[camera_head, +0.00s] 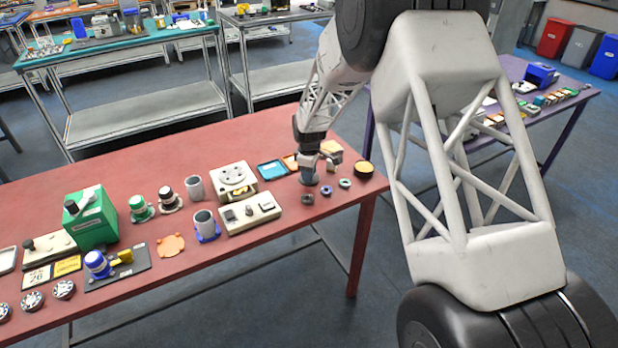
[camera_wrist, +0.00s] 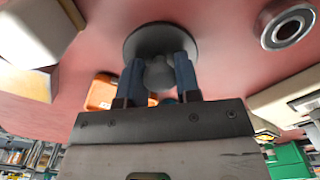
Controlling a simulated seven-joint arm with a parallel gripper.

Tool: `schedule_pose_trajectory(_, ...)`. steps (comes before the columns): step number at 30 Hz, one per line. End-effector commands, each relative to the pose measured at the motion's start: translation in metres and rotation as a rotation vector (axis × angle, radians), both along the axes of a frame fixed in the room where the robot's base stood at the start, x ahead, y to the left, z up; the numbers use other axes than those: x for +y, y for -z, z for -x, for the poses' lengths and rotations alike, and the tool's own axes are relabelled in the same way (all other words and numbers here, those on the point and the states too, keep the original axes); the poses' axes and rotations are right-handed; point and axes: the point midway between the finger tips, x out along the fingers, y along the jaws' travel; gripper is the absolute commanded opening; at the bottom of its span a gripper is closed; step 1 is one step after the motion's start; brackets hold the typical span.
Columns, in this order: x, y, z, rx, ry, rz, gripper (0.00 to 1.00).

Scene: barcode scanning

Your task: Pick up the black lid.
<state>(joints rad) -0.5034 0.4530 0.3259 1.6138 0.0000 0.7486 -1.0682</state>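The black lid is a dark round disc with a grey knob at its centre. In the wrist view the lid (camera_wrist: 133,42) lies straight ahead of my gripper (camera_wrist: 160,70), whose two blue fingers sit on either side of the knob and appear to press against it. In the head view my gripper (camera_head: 309,172) points down at the right part of the red table (camera_head: 130,185), with the lid (camera_head: 309,181) just under it. Whether the lid rests on the table or is slightly raised I cannot tell.
Small ring-shaped parts (camera_head: 326,190) lie close by in front, and a round dark-rimmed dish (camera_head: 363,170) stands to the right. The table's right edge is near.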

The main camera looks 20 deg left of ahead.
Motion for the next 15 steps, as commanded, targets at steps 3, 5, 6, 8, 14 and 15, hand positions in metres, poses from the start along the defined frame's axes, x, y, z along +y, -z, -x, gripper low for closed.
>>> schedule_pose_trajectory(3,0.0,0.0001,0.0,0.0,0.0,0.0,0.08)
schedule_pose_trajectory(5,0.0,0.0001,0.0,0.0,0.0,0.0,0.08)
schedule_pose_trajectory(6,0.0,0.0001,0.0,0.0,0.0,0.0,0.08)
schedule_pose_trajectory(8,0.0,0.0,0.0,0.0,0.0,0.0,0.08)
schedule_pose_trajectory(14,0.0,-0.0044,-0.0001,0.0,0.0,0.0,0.07)
schedule_pose_trajectory(15,0.0,-0.0064,-0.0001,0.0,0.0,0.0,0.07)
